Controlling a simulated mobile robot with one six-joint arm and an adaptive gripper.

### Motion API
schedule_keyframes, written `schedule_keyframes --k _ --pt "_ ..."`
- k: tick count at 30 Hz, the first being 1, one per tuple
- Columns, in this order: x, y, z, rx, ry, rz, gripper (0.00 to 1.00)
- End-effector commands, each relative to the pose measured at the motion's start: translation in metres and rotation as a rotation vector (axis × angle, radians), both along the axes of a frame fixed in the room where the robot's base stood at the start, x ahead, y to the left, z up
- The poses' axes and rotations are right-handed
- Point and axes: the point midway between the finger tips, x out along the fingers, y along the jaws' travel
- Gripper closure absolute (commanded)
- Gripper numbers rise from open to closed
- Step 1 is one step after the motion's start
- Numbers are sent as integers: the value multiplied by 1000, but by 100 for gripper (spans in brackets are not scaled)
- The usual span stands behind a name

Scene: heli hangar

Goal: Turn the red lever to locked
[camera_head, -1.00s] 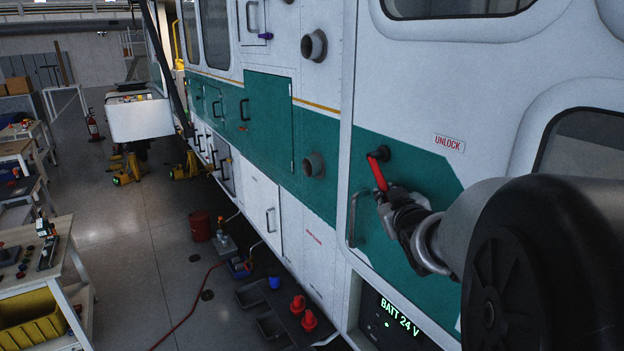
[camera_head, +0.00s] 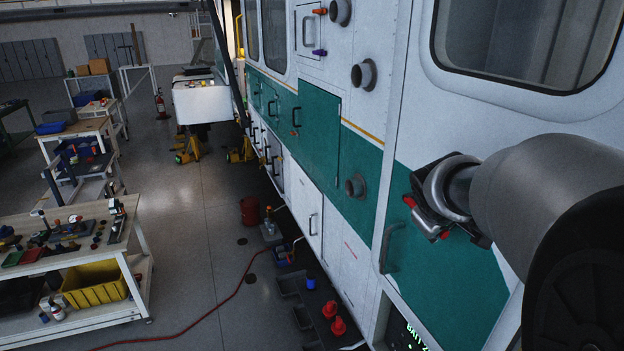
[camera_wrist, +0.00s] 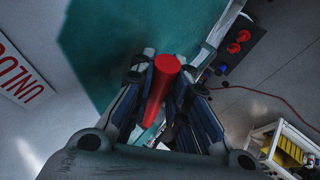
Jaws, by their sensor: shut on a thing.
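The red lever (camera_wrist: 160,88) is a round red bar on the green and white side panel. In the wrist view it lies between the two fingers of my gripper (camera_wrist: 166,82), which are shut on it. In the head view my gripper (camera_head: 427,208) is close against the green panel and hides most of the lever; only small red parts show at its edges. The pivot and the lever's exact angle are hidden there. A white sign with red letters, partly cut off, reads "UNLO" (camera_wrist: 18,77) in the wrist view.
A grab handle (camera_head: 388,248) is just left of my gripper on the panel. A workbench (camera_head: 140,270) with a yellow bin (camera_head: 95,288) is at left. Open floor lies between.

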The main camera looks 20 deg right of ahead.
Motion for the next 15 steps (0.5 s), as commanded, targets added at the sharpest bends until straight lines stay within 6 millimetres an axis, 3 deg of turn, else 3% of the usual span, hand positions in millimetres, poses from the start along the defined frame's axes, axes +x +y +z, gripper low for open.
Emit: schedule_keyframes --k 4,15 --pt "1 -1 12 -6 58 1 100" --pt "0 0 14 -13 116 2 100"
